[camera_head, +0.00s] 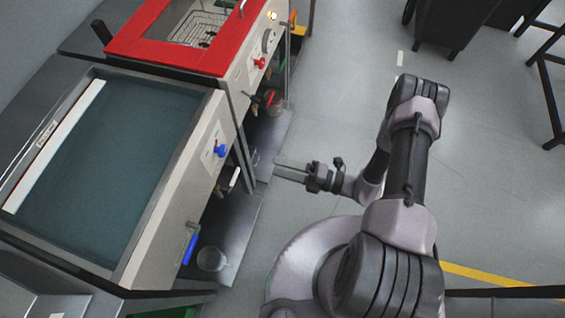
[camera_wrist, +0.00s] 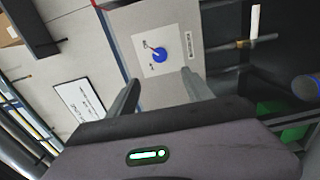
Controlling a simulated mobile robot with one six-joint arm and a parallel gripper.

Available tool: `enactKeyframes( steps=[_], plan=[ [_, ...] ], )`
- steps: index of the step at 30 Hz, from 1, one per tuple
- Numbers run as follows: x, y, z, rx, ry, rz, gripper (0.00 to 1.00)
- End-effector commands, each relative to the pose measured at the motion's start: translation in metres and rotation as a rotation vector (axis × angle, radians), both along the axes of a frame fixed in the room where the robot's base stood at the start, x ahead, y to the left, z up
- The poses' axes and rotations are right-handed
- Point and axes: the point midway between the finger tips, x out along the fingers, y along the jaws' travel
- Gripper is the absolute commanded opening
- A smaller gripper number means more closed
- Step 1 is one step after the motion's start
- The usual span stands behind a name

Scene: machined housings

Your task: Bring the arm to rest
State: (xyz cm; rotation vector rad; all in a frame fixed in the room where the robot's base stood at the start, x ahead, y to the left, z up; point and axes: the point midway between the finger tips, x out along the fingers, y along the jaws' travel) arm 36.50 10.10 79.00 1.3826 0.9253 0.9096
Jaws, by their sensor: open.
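My gripper (camera_head: 291,171) is at the end of my arm in the head view, pointing left toward the front of the machines over the grey floor. In the wrist view my gripper (camera_wrist: 161,92) shows two dark fingers spread apart with nothing between them. Beyond the fingertips is a panel with a blue knob (camera_wrist: 159,54) on a white plate. The blue knob also shows in the head view (camera_head: 220,151), apart from the gripper.
A wide basin (camera_head: 163,232) of dark liquid stands at the left, with a red-topped unit (camera_head: 127,56) behind it. A red knob (camera_head: 260,63) and a blue handle (camera_head: 190,247) stick out from the fronts. Dark furniture (camera_head: 455,25) stands at top right. Floor (camera_head: 505,190) at right is clear.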

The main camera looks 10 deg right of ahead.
Motion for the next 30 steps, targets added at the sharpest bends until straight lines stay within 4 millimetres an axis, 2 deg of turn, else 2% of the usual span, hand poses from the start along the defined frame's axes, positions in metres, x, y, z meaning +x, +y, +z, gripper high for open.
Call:
enactKeyframes(
  steps=[5, 7, 8, 11, 12, 15, 18, 24, 27, 29, 30],
  plan=[
    [0.001, 0.0, 0.001, -0.003, -0.005, 0.004, 0.59],
    [0.005, 0.001, 0.015, -0.031, -0.059, 0.045, 0.59],
    [0.007, 0.001, 0.027, -0.058, -0.109, 0.082, 0.59],
    [0.01, 0.006, 0.088, -0.201, -0.378, 0.287, 0.59],
    [0.006, 0.008, 0.115, -0.272, -0.514, 0.39, 0.59],
    [-0.013, 0.011, 0.174, -0.451, -0.856, 0.649, 0.59],
    [-0.038, 0.006, 0.221, -0.631, -1.199, 0.905, 0.59],
    [-0.082, -0.022, 0.292, -1.013, -1.861, 1.411, 0.59],
    [-0.095, -0.039, 0.321, -1.21, -2.128, 1.642, 0.59],
    [-0.1, -0.047, 0.335, -1.312, -2.243, 1.754, 0.59],
    [-0.103, -0.052, 0.343, 1.29, 2.166, -1.709, 0.59]
  ],
)
